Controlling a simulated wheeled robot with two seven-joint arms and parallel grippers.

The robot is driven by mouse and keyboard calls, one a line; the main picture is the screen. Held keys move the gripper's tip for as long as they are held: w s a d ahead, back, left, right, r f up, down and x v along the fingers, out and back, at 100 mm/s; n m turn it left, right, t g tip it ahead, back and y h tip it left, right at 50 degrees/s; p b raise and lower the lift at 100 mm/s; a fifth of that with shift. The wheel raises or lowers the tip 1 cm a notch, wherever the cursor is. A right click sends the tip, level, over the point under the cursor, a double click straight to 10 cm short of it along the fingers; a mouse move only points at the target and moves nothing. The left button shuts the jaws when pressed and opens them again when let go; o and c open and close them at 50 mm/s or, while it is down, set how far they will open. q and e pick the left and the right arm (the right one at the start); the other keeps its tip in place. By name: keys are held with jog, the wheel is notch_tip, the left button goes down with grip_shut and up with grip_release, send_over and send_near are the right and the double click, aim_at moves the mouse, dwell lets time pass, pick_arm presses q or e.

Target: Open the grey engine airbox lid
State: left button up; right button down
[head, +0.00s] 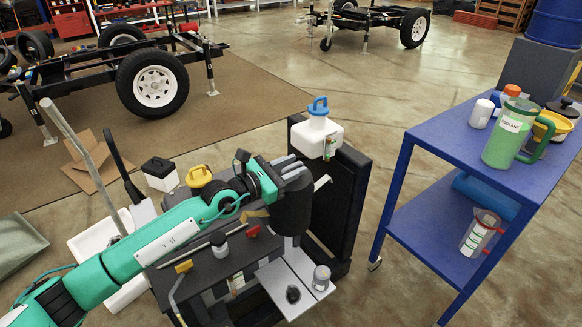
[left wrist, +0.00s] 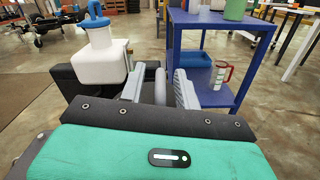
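My left gripper (head: 291,168) reaches in from the left, above a dark rounded housing (head: 291,208) on the engine unit. In the left wrist view my left gripper (left wrist: 160,88) has its two grey fingers apart. A grey rounded bar (left wrist: 160,86) stands between them, with a narrow gap showing on each side. I cannot tell whether this bar belongs to the airbox lid. The lid is not clearly seen; my arm and gripper hide part of the engine top. My right gripper is in neither view.
A white reservoir with a blue cap (head: 317,130) stands just behind the gripper, beside a black upright panel (head: 340,205). A blue cart (head: 430,132) with a green coolant jug (head: 506,135) is at the right. Grey plates (head: 277,285) lie at the front. Floor between panel and cart is clear.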

pick_arm(q)
grip_shut()
jog(key=shift+w+r, duration=0.1)
